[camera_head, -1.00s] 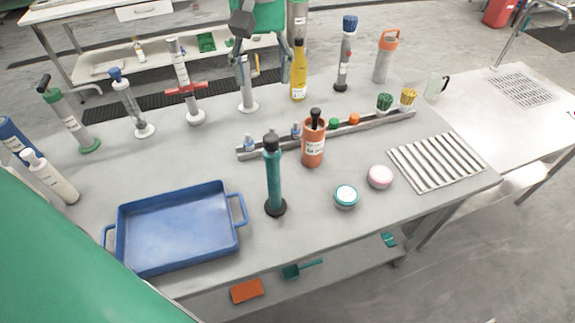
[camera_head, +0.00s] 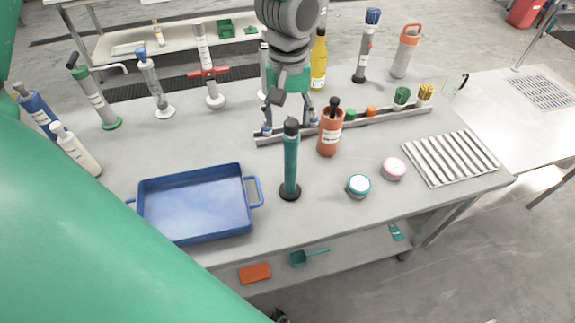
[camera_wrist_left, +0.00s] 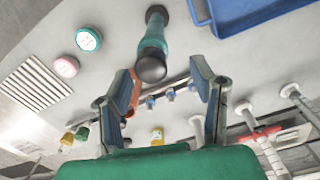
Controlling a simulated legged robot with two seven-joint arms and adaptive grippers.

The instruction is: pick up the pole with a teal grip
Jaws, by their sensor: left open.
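The pole with a teal grip (camera_head: 290,165) stands upright on a round black base, right of the blue tray, with a dark knob on top. In the left wrist view the teal pole (camera_wrist_left: 153,42) is ahead, its dark knob towards the camera near the gap between the fingers. My left gripper (camera_head: 290,117) is open and empty. It is just behind the pole's upper part, with its fingers spread to either side. In the left wrist view the open fingers (camera_wrist_left: 163,80) do not close on the pole.
The blue tray (camera_head: 140,205) is left of the pole. Teal-lidded (camera_head: 359,186) and pink-lidded (camera_head: 393,168) jars and a ribbed rack (camera_head: 450,158) are to the right. Several upright tools stand behind.

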